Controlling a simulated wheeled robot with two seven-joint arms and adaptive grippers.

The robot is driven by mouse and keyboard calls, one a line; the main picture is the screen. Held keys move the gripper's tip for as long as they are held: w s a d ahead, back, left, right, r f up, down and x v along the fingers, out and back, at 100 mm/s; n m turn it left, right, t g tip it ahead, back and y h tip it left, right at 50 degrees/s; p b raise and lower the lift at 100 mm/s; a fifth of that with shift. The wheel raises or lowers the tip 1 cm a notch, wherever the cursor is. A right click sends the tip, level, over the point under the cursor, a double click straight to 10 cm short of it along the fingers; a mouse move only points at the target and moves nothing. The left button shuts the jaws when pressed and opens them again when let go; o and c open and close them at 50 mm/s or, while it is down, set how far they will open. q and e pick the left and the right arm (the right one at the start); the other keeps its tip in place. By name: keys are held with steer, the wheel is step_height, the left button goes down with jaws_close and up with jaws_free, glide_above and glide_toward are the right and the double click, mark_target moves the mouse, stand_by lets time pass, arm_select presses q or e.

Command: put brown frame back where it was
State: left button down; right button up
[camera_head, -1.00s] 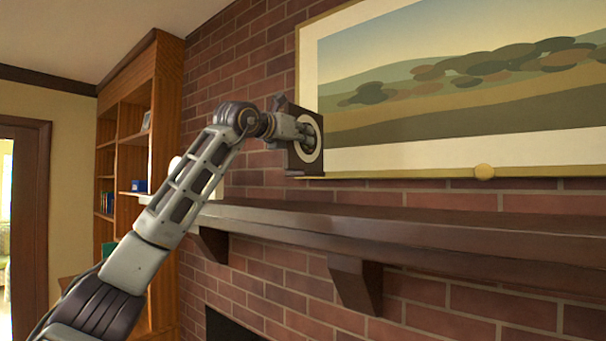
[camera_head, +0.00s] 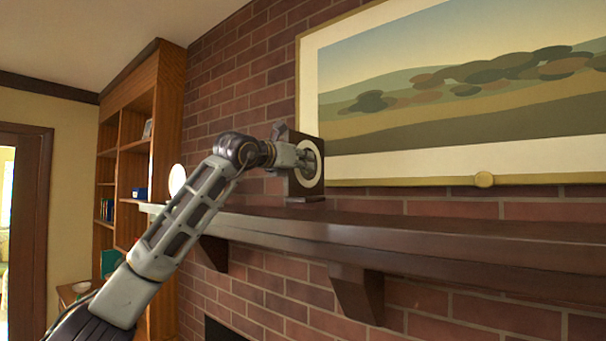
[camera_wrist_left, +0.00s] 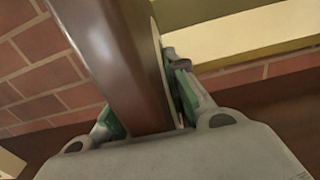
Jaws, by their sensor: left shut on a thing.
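The brown frame (camera_head: 305,190) is a dark square block with a pale round face, held upright by my left gripper (camera_head: 308,160). Its bottom edge is at or just above the top of the dark mantel shelf (camera_head: 420,228); I cannot tell whether it touches. In the left wrist view the frame (camera_wrist_left: 115,60) fills the space between the fingers of my left gripper (camera_wrist_left: 150,115), which is shut on it. The gripper covers part of its face. My right gripper is not in view.
A large landscape painting (camera_head: 450,165) hangs on the brick wall right behind the frame. A white oval object (camera_head: 177,180) stands at the shelf's left end. A wooden bookcase (camera_head: 165,110) is at the left. The shelf to the right is clear.

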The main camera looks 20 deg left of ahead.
mark_target(303, 172)
arm_select(q)
steer(key=shift+f, duration=1.55)
steer(key=shift+f, duration=0.15)
steer(key=c, duration=1.4)
jaws_free()
